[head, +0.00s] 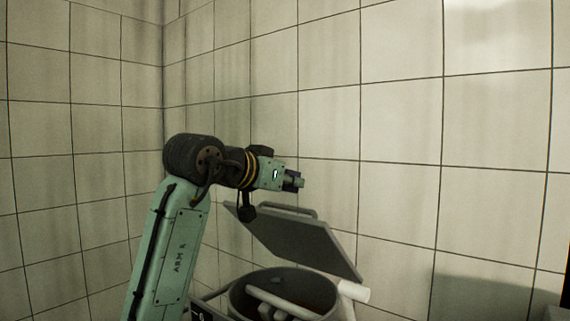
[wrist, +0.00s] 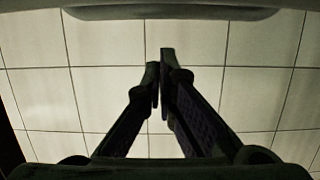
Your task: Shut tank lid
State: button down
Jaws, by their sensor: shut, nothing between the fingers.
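The tank (head: 262,297) is a round grey vessel at the bottom of the head view, its mouth uncovered. Its grey lid (head: 305,246) is raised and tilted above the mouth, with a handle bar (head: 287,210) along its upper edge. My gripper (head: 298,181) is shut and empty, above the lid's upper edge in the head view. In the wrist view its two dark fingers (wrist: 160,62) are together. A grey edge (wrist: 160,12) crosses the top of that view, probably the lid or its handle. I cannot tell whether the gripper touches the lid.
A pale cylinder (head: 353,291) sits at the lid's lower right end. Pale bars (head: 280,301) lie across the tank mouth. Tiled walls (head: 400,120) stand behind and to the left.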

aim_at(280, 206)
jog(key=shift+s+a+f, duration=0.5)
jog(key=shift+f, duration=0.25)
jog(key=shift+s+f, duration=0.1)
jog(key=shift+f, duration=0.15)
jog(key=shift+s+a+f+b, duration=0.15)
jog(key=shift+s+f+b, duration=0.2)
jog(key=shift+b, duration=0.3)
jog(key=shift+s+a+f+t+h+b, duration=0.15)
jog(key=shift+a+t+h+b, duration=0.05)
jog(key=shift+t+h+b, duration=0.25)
jog(key=b, duration=0.1)
jog(key=s+f+t+b, duration=0.1)
jog(key=shift+a+f+h+b, duration=0.15)
jog(key=shift+a+h+b, duration=0.2)
jog(key=shift+s+a+f+t+h+b, duration=0.45)
jog(key=shift+s+a+f+b, duration=0.6)
jog(key=shift+f+b, duration=1.35)
jog(key=shift+s+a+f+t+h+b, duration=0.2)
jog(key=shift+s+a+f+t+b, duration=0.45)
jog(key=shift+s+f+b, duration=1.25)
jog(key=shift+s+a+f+t+h+b, duration=0.4)
jog(key=shift+s+a+f+b, duration=0.4)
jog(key=shift+f+b, duration=2)
